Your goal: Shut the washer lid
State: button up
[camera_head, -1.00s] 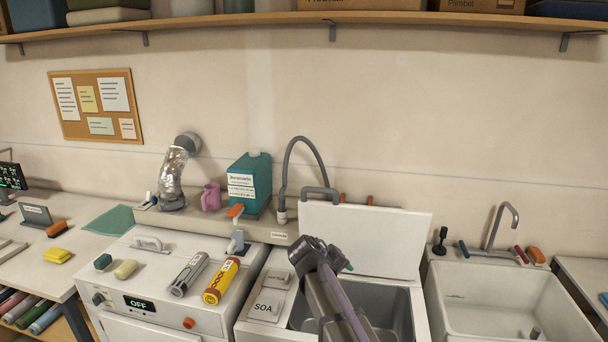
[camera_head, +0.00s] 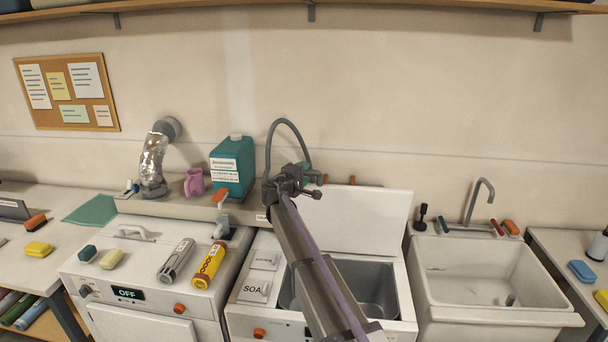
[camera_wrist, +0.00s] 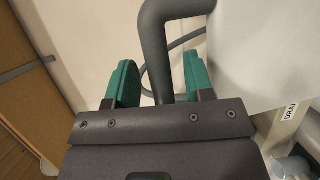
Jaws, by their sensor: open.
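The washer lid (camera_head: 350,217) is a white panel standing raised at the back of the open washer (camera_head: 384,328); the grey tub (camera_head: 372,285) is exposed. In the wrist view a large white surface, apparently the lid (camera_wrist: 265,50), fills the upper right. My gripper (camera_head: 290,180) is beside the lid's upper left corner, in front of the grey drain hose. In the wrist view its green fingers (camera_wrist: 160,64) are apart with nothing gripped. The thick grey pipe (camera_wrist: 163,45) appears between them; I cannot tell whether they touch it. My arm hides part of the washer's left side.
The grey hose (camera_head: 283,125) arches behind my gripper. A teal jug (camera_head: 231,170) stands on the ledge to the left. A dryer (camera_head: 140,275) holding a yellow tube (camera_head: 209,266) is left of the washer, and a white sink (camera_head: 480,270) is to the right.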

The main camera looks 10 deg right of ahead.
jog(key=shift+w+d, duration=0.25)
jog(key=shift+w, duration=0.15)
jog(key=shift+s, duration=0.1)
grip_shut()
